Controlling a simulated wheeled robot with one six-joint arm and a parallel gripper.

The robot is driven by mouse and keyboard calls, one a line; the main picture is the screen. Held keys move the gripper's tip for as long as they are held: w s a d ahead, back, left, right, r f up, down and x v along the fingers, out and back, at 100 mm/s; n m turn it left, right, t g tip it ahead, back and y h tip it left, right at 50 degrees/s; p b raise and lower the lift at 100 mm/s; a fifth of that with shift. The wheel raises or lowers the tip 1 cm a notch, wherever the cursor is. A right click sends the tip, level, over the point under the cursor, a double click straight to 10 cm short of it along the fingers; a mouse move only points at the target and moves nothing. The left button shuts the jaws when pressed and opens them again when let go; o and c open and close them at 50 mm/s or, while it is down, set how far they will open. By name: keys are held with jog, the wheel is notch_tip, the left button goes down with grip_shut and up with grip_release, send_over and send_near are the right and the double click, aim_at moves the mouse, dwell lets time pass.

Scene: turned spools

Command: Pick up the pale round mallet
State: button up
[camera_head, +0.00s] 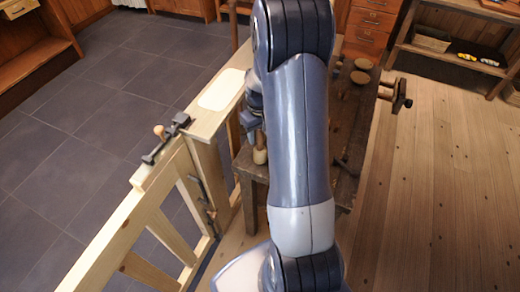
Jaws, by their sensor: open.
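A pale rounded wooden piece (260,156), which looks like the pale round mallet, stands at the near left edge of the dark workbench (255,172). My arm hides part of the area beside it. My gripper (253,128) is just above this piece, pointing down, mostly behind my arm. It is open; I cannot tell whether its fingers are around the piece or only over it. Two tan round wooden pieces (361,77) lie farther back on the bench, right of my arm.
A pale wooden frame (150,205) with a dark clamp (165,138) stands left of the bench. A vise (398,95) juts from the bench's right side. Shelving (450,55) stands at the back right. The plank floor at right is clear.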

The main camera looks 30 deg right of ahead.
jog(key=shift+c, duration=0.3)
grip_shut()
jog(key=shift+r, duration=0.1)
notch_tip(320, 180, up, 10)
jog(key=shift+b, duration=0.55)
jog(key=c, duration=0.6)
grip_release()
grip_shut()
